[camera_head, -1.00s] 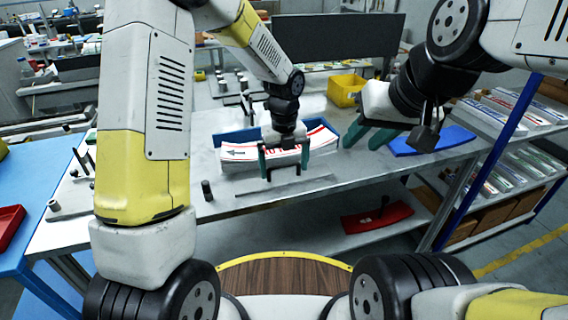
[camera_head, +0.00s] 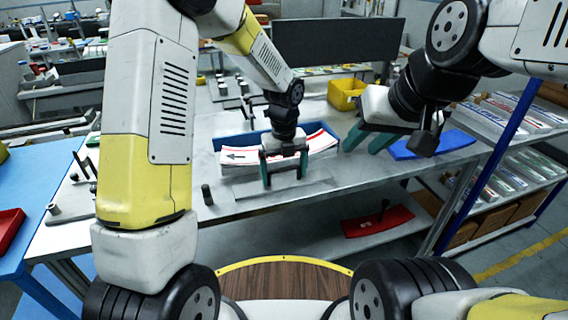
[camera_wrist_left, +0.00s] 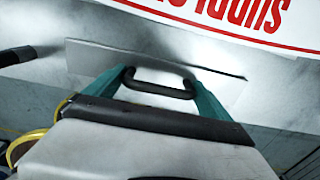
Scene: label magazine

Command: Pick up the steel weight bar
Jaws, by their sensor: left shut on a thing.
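The steel weight bar (camera_wrist_left: 95,58) is a flat grey metal strip with a black loop handle (camera_wrist_left: 160,90), seen in the left wrist view. In the head view the bar (camera_head: 318,188) lies low near the table's front edge, partly behind my fingers. My left gripper (camera_head: 284,180) is shut on the bar's handle, its teal fingers at the handle's two ends in the left wrist view (camera_wrist_left: 158,82). I cannot tell whether the bar touches the table. My right gripper (camera_head: 369,138) is open and empty, left of a blue curved piece.
A stack of white and red printed labels (camera_head: 240,158) sits in a blue holder (camera_head: 232,140) just behind the bar. A dark upright cylinder (camera_head: 207,195) stands left of it. The blue curved piece (camera_head: 440,145) is at right. A yellow bin (camera_head: 346,94) stands behind.

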